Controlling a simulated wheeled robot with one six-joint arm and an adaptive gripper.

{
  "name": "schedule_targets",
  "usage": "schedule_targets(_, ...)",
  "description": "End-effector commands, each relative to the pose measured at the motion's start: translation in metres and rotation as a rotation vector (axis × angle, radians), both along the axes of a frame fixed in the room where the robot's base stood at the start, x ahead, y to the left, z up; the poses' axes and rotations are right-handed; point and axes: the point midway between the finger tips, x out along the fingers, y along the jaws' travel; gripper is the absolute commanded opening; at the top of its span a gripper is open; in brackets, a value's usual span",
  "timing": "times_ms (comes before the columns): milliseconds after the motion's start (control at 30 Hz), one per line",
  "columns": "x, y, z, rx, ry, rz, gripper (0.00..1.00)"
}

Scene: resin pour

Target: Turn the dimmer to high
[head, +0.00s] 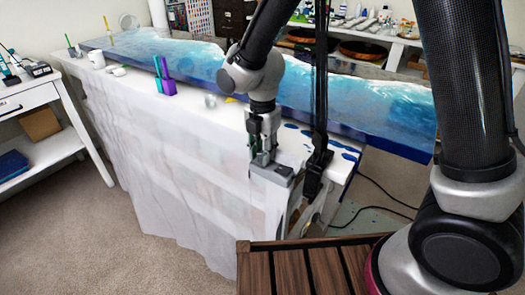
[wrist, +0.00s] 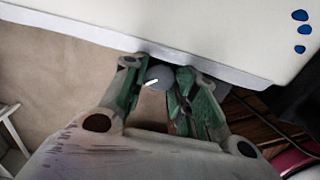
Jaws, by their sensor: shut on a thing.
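The dimmer is a grey box (head: 273,173) at the front edge of the white-draped table, below my gripper (head: 262,156). In the wrist view its round grey knob (wrist: 160,76) with a short white mark sits between the two green-grey fingers of my gripper (wrist: 158,88). The fingers are closed on the knob from both sides. The white mark slants, near the knob's lower left side. Any scale or high label on the dimmer is not visible. The knob is hidden by the fingers in the head view.
A long blue resin slab (head: 350,100) lies along the draped table (head: 190,130). A slatted wooden surface (head: 310,270) is close below. A white side table (head: 40,110) stands at left.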

Motion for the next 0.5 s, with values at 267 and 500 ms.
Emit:
schedule_targets(267,0.0001,0.0002,0.0003,0.000,0.000,-0.204,0.04)
schedule_targets(500,0.0003,0.0002,0.0003,0.001,-0.001,-0.273,0.04)
